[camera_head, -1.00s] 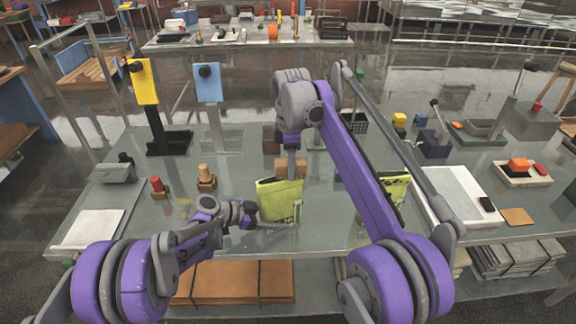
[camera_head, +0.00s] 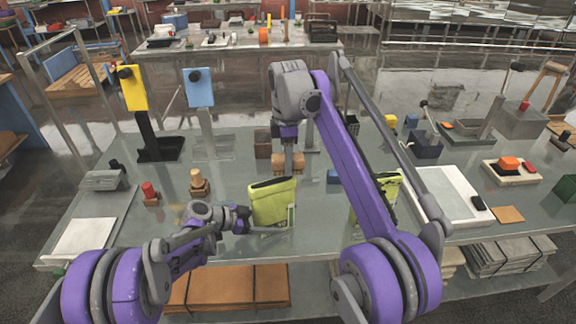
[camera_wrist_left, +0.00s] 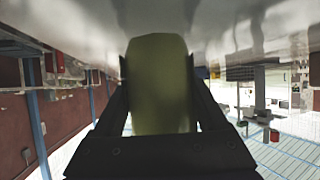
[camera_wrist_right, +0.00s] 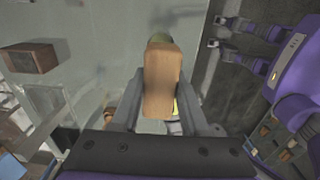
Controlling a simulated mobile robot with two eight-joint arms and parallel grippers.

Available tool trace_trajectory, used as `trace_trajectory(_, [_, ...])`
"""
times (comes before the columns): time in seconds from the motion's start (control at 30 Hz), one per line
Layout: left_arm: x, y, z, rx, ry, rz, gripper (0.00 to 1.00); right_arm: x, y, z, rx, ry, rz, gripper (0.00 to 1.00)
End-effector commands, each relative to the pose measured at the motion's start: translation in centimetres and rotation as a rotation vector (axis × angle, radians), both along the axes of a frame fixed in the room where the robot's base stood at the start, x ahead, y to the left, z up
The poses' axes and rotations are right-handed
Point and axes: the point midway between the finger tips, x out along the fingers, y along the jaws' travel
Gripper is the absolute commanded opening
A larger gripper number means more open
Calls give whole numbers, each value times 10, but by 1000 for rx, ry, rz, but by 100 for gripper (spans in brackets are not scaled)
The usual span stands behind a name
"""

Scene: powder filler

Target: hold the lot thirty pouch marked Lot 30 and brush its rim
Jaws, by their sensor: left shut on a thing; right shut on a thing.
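A yellow-green pouch (camera_head: 272,203) with a dark rim stands upright over the front middle of the table, and its marking is not legible. My left gripper (camera_head: 243,219) is shut on its side; in the left wrist view the pouch (camera_wrist_left: 160,85) fills the jaws. My right gripper (camera_head: 288,152) is shut on a wooden brush (camera_head: 288,164), behind and above the pouch rim. The brush's wooden body (camera_wrist_right: 162,82) lies between the fingers in the right wrist view. I cannot tell whether the brush touches the rim.
Another yellow-green pouch (camera_head: 389,187) is partly hidden behind my right arm. A small wooden stand (camera_head: 199,183) and a red-topped piece (camera_head: 150,194) are left. A white tray (camera_head: 445,200) lies right.

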Motion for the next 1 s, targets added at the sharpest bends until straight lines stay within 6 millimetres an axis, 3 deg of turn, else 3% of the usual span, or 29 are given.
trace_trajectory(0.47, [0, 0, 0, 1, 0, 1, 44, 0, 0, 35, 0, 0, 0, 0])
trace_trajectory(0.97, [0, 0, -1, 1, 0, 1, 44, 0, 0, 37, 0, 0, 0, 0])
trace_trajectory(1.0, [0, 0, -1, 1, 0, 1, 80, 0, 0, 37, 0, 0, 0, 0])
